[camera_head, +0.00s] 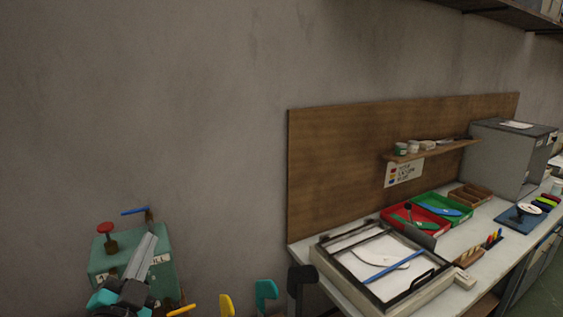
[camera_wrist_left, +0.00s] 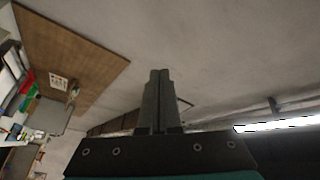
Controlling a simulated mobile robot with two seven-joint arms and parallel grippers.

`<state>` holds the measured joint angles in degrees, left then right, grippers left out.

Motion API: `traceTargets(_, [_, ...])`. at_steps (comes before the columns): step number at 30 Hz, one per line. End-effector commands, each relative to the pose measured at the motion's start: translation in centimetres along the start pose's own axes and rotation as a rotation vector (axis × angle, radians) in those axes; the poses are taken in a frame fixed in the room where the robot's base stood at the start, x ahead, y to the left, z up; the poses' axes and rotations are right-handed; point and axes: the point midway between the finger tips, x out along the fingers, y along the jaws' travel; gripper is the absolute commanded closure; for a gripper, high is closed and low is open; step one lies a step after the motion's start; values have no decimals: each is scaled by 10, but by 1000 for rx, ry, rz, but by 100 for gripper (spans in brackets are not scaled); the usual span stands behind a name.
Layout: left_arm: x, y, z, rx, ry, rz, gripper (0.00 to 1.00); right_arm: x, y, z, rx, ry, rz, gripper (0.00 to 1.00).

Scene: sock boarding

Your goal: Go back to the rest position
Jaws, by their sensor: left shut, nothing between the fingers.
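My left gripper (camera_head: 150,237) is at the lower left of the head view, raised in front of a green box-shaped machine. Its grey fingers point up and are together, with nothing between them. In the left wrist view the two dark fingers (camera_wrist_left: 159,72) lie side by side and shut, pointing toward the bare wall. My right gripper is in neither view.
The green machine (camera_head: 103,263) has a red knob (camera_head: 106,228) and a blue-tipped lever (camera_head: 134,211). Yellow, teal (camera_head: 265,292) and black (camera_head: 300,282) foot-shaped pieces stand at the bottom. At right, a bench holds a framed tray (camera_head: 437,286), red and green trays, and a grey cabinet (camera_head: 497,160).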

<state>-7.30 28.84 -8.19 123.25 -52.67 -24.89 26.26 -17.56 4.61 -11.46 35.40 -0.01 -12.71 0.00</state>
Motion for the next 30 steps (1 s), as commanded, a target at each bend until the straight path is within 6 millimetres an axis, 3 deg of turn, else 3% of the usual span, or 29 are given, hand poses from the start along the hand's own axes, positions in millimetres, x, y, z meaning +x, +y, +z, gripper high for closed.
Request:
traceTargets(6, [-73,49,76,-252,-495,88,100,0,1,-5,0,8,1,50])
traceTargets(10, [-136,93,103,-361,-780,231,100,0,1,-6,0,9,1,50])
traceTargets(16, [-228,146,104,-465,-1087,489,100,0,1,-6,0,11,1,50])
traceTargets(23, [-314,181,74,-540,-1300,789,100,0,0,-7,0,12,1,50])
traceTargets(30, [-320,240,126,-524,-1321,798,100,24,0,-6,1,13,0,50])
